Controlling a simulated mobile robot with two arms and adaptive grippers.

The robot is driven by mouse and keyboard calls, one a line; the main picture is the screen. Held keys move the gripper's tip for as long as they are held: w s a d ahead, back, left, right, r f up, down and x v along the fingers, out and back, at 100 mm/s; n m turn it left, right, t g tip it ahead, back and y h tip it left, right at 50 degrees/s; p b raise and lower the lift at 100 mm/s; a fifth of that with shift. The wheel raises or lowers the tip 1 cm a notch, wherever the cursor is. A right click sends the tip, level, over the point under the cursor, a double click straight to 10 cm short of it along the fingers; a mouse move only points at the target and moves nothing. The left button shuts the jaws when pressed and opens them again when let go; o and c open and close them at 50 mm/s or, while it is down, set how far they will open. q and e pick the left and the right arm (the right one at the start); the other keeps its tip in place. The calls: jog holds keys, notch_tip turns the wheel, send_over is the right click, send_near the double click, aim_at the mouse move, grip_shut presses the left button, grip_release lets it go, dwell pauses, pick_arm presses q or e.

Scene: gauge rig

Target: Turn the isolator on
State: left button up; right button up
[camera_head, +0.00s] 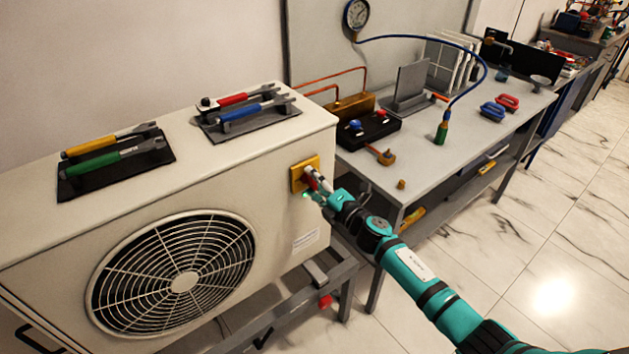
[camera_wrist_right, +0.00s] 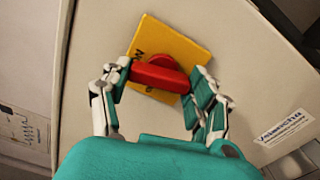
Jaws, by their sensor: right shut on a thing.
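The isolator is a yellow square plate (camera_head: 297,176) with a red rotary handle, on the front face of the white outdoor unit near its right edge. In the right wrist view the yellow plate (camera_wrist_right: 188,46) looks tilted and the red handle (camera_wrist_right: 158,76) lies across between my fingers. My right gripper (camera_wrist_right: 160,84) is shut on the red handle, a finger at each end. In the head view my right gripper (camera_head: 318,183) covers most of the handle. My left gripper is not in view.
The white unit (camera_head: 268,225) carries two dark trays of tools on top and a round fan grille (camera_head: 180,280). A grey workbench (camera_head: 470,145) with a gauge hose (camera_head: 450,42) and a manifold stands to the right. Marble floor is clear at the right.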

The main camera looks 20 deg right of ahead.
jog(key=shift+m, duration=1.2)
jog(key=shift+f, duration=0.1)
jog(key=o, duration=1.2)
jog(key=shift+d, duration=0.1)
jog(key=v, duration=1.2)
